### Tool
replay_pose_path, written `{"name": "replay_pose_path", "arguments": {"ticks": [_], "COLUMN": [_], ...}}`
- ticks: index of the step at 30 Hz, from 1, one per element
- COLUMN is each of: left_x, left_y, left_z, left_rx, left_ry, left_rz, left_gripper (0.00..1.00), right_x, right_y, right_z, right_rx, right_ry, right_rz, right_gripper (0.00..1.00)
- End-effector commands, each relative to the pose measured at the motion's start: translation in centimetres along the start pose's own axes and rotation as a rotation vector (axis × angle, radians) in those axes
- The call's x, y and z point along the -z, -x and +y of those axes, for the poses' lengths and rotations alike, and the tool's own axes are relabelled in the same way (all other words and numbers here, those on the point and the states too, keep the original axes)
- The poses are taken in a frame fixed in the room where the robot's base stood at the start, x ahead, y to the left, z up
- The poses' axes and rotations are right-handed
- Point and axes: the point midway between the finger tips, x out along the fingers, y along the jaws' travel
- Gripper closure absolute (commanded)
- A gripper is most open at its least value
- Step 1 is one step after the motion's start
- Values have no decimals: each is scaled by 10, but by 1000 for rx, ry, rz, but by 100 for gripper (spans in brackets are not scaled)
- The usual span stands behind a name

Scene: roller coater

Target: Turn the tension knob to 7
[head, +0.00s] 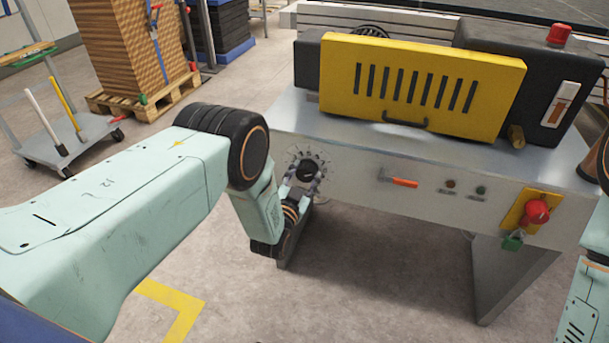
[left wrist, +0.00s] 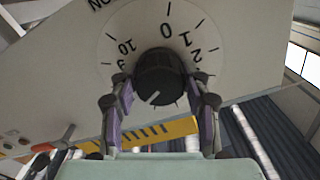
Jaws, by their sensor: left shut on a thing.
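The black tension knob (head: 305,171) sits on a round numbered dial at the left end of the machine's front panel. My left gripper (head: 308,180) is at the knob, with one finger on each side of it. In the left wrist view the gripper (left wrist: 160,82) is shut on the knob (left wrist: 162,72). A short white mark on the knob points down and slightly left in that picture. The dial (left wrist: 145,35) shows 9, 10, 0, 1 and 2; its lower numbers are hidden by the knob and fingers. My right gripper is out of view.
The panel also carries an orange-red handle (head: 404,183), two small buttons, a red knob on a yellow plate (head: 537,212) and a green padlock (head: 512,241). A yellow slotted guard (head: 418,85) stands above. A trolley (head: 60,132) and a loaded pallet (head: 140,100) are at the left.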

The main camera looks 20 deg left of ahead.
Motion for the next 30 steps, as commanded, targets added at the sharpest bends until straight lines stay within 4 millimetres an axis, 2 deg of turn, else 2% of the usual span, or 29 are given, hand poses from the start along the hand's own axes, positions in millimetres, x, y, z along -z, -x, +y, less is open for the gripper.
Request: {"name": "replay_pose_path", "arguments": {"ticks": [1,2,9,20,26,30], "left_x": [0,0,0,0,0,-1], "left_y": [0,0,0,2,23,48], "left_z": [0,0,0,0,0,1], "left_rx": [0,0,0,0,-1,-2], "left_ry": [0,0,1,1,1,1], "left_rz": [0,0,0,0,-3,-5], "left_gripper": [84,50,30,29,29,29], "right_x": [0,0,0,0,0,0], "right_y": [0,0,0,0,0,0], "right_z": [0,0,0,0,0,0], "right_rx": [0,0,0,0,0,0], "right_ry": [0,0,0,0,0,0], "right_rz": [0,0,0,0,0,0], "right_gripper": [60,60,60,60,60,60]}}
